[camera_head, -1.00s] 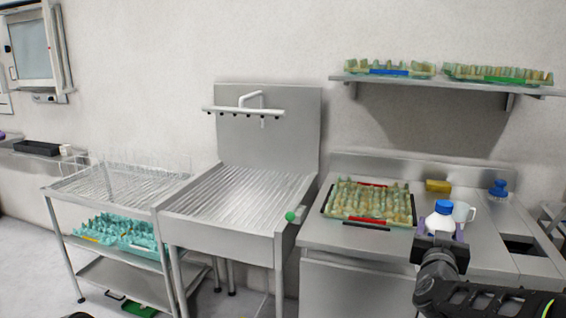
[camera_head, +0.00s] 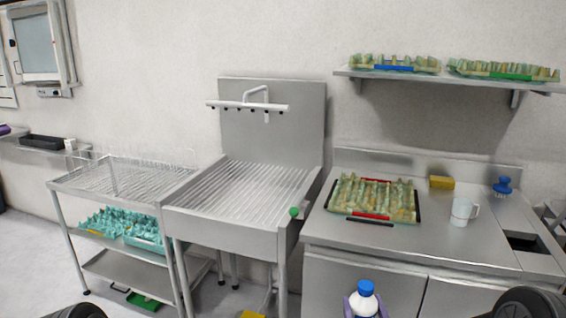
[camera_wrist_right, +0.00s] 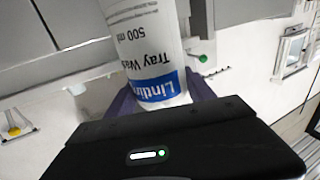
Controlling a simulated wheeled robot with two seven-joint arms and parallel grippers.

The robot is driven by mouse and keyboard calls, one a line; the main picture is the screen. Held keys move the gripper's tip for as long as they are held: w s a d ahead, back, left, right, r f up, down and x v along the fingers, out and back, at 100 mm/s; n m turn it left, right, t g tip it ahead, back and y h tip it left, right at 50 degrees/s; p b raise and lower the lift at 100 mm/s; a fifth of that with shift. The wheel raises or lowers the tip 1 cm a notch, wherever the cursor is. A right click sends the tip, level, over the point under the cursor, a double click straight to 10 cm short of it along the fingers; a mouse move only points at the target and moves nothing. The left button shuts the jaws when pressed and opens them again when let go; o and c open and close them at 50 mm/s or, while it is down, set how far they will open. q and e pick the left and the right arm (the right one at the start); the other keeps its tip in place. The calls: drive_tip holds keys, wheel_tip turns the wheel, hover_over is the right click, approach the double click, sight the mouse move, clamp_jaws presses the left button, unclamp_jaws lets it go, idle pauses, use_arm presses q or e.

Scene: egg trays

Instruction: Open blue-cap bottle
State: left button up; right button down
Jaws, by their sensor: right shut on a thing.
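The white bottle (camera_head: 364,304) with a blue cap (camera_head: 365,287) is at the bottom of the head view, in front of the counter's doors. The cap sits on the bottle. My right gripper (camera_head: 365,308) is shut on the bottle, with a purple finger on each side of it. In the right wrist view the bottle (camera_wrist_right: 150,45) is between the purple fingers, and its label reads Tray Wash 500 ml. Its cap is outside that view. My left gripper is not in view; only a dark piece of my arm shows at the bottom left.
The steel counter (camera_head: 340,232) holds an egg tray (camera_head: 417,205), a white mug (camera_head: 460,212), a yellow sponge (camera_head: 441,183) and a blue-handled brush (camera_head: 502,187). The sink (camera_head: 235,200) is left of it, then a rack (camera_head: 110,185). More trays stand on the wall shelf (camera_head: 450,78).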

drive_tip(key=s+a+f+n+g+y, duration=0.2)
drive_tip(key=s+a+f+n+y, duration=0.1)
drive_tip(key=a, duration=0.4)
drive_tip(key=s+a+f+n+g+y, duration=0.2)
drive_tip(key=s+a+f+n+y, duration=0.1)
drive_tip(key=s+a+n+y, duration=0.2)
drive_tip(key=s+a+y, duration=0.2)
drive_tip(key=a+y, duration=0.1)
drive_tip(key=shift+s+a+f+y, duration=0.25)
drive_tip(key=shift+f+y, duration=0.05)
drive_tip(key=shift+f, duration=0.05)
